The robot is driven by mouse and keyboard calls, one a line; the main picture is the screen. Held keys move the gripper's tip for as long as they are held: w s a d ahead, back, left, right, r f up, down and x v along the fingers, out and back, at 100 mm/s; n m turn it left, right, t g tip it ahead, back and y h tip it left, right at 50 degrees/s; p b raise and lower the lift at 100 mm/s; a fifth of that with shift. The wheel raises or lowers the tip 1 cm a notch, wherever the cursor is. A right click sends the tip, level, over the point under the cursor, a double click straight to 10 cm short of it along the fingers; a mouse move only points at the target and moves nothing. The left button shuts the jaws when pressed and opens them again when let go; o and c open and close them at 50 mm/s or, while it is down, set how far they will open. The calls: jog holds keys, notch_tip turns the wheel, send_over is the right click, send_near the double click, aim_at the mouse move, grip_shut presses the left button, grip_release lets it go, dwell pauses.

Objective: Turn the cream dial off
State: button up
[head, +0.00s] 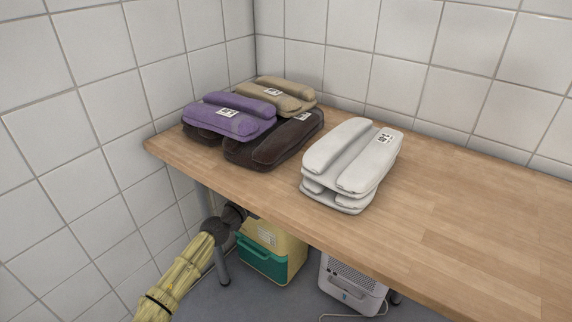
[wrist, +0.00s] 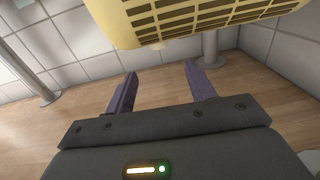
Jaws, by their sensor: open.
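I cannot make out the cream dial for certain. A small pale bump shows at the edge of the yellow vented appliance (wrist: 190,22) in the wrist view, but I cannot tell whether it is a dial. In the head view, a yellow and teal appliance (head: 266,254) stands on the floor under the table; it looks like the same one. My gripper (wrist: 160,68) is open and empty, its purple fingers pointing toward the tiled wall, apart from the appliance. In the head view my arm reaches under the table's left end, and the fingers are hidden.
The wooden table (head: 440,215) stands above my gripper. It bears purple, tan, dark and white folded bundles (head: 352,160). A metal leg (head: 221,266) stands left of the appliance. A white vented appliance (head: 350,282) stands to its right, with a cord on the floor.

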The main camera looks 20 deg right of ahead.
jog(key=p+x, duration=0.2)
jog(key=x, duration=0.9)
jog(key=shift+w+p, duration=0.1)
jog(key=shift+p, duration=0.2)
jog(key=c, duration=1)
